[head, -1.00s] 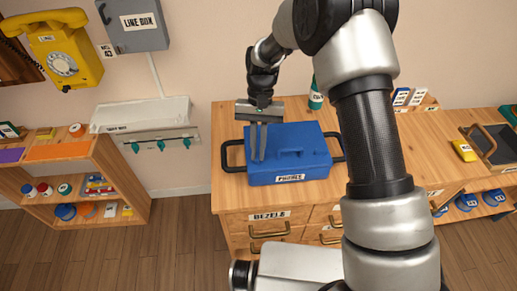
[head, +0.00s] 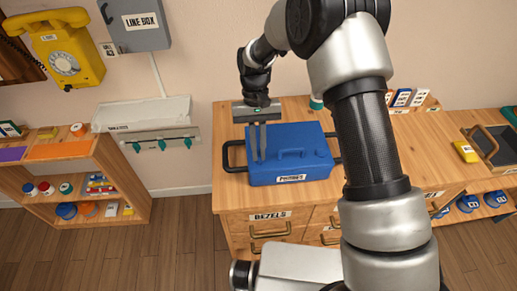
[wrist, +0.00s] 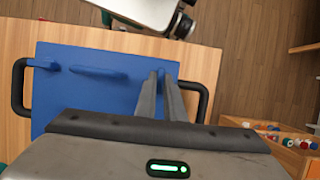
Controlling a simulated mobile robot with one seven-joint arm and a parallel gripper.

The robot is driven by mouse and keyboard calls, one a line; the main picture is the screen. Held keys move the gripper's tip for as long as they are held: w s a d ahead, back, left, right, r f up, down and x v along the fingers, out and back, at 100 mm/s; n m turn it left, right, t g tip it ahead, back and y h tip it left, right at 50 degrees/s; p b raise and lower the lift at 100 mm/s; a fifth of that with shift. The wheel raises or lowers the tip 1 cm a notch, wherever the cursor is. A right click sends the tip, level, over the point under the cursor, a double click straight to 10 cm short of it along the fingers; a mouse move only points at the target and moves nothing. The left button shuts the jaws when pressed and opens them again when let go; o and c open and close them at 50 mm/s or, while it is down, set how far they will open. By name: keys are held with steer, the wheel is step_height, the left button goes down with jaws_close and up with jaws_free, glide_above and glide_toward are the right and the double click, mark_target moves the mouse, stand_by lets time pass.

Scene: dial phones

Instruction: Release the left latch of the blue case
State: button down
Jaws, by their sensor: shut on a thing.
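The blue case (head: 305,171) lies closed on the wooden cabinet top, with a white label on its front and a blue handle on its lid. My gripper (head: 258,160) reaches down over the left part of the lid. In the wrist view its fingertips (wrist: 163,74) are close together, shut on the left latch (wrist: 161,71), which is small, blue and mostly hidden between them. The other latch (wrist: 52,67) shows at the far side of the lid handle (wrist: 99,71).
Black side handles (head: 233,157) stick out from the case. A green bottle, partly hidden by my arm, and a card rack (head: 408,98) stand behind on the right. The bare cabinet top (head: 228,187) shows left of the case.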

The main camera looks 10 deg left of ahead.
steer(key=c, duration=1.8)
jaws_free()
steer(key=shift+c, duration=0.2)
steer(key=v, duration=1.7)
steer(key=shift+w+r, duration=0.15)
steer(key=shift+p, duration=0.3)
steer(key=s+d+r+m+t+y+p, duration=0.15)
steer(key=s+d+r+t, duration=0.4)
steer(key=d+r, duration=0.8)
steer(key=s+d+r+t+p, duration=0.1)
steer(key=s+d+t, duration=0.1)
steer(key=s+d, duration=0.3)
steer(key=s+d+r+m+t+p, duration=0.1)
steer(key=s+d, duration=0.4)
steer(key=s, duration=0.8)
steer(key=shift+r+t, duration=0.3)
steer(key=shift+t, duration=0.35)
